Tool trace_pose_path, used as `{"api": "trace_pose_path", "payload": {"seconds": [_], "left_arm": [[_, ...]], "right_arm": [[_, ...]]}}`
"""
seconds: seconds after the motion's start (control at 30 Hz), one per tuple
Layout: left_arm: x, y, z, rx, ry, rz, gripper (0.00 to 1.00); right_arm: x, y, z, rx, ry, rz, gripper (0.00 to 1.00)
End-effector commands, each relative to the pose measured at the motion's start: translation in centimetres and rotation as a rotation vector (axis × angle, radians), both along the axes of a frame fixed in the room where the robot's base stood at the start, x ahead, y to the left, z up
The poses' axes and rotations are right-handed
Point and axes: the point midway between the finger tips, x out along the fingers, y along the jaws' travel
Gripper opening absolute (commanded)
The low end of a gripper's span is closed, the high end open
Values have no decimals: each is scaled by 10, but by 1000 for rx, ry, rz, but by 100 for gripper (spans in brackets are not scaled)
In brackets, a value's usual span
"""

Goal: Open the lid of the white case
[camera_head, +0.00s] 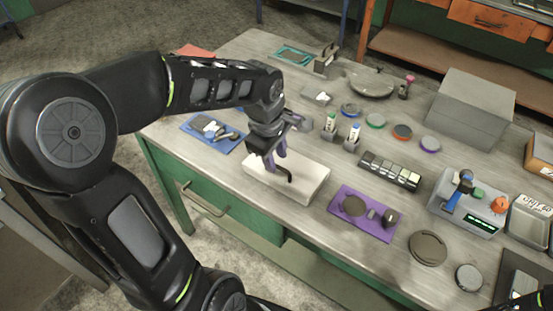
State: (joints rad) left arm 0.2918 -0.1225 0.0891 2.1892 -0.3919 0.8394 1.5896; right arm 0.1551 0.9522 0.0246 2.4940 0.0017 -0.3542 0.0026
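The white case (310,181) is a low flat box near the front edge of the grey table, and its lid looks shut. A dark curved handle shows on its top. My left gripper (275,161) points down over the back left part of the case. Its two purple fingers look parted, with nothing seen between them. The fingertips are close to the lid and the handle; I cannot tell whether they touch. The gripper hides part of the case's top.
A blue mat (230,146) with tools lies left of the case. A purple mat (377,228) with dark round things lies to its right. A black strip of compartments (390,171) and two small upright bottles stand behind it. A large grey box (470,105) stands farther back.

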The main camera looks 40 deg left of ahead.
Motion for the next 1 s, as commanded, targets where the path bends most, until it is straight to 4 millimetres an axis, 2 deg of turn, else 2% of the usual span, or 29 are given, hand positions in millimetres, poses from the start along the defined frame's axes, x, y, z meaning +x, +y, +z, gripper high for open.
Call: {"api": "trace_pose_path", "payload": {"seconds": [0.1, 0.2, 0.47, 0.87, 1.0], "left_arm": [[2, 0, -14, 0, 3, -1, 32], [4, 0, -19, 0, 0, 1, 32], [4, 0, -20, 0, -1, 0, 32], [4, 0, -20, 0, -1, 0, 0], [4, 0, -20, 0, -1, 0, 0]], "right_arm": [[0, 0, 1, -1, 0, 0, 36], [0, 0, 2, -1, 1, 0, 36], [0, 0, 1, -1, 1, 0, 36], [0, 0, 1, -1, 1, 0, 36], [0, 0, 1, -1, 1, 0, 36]]}}
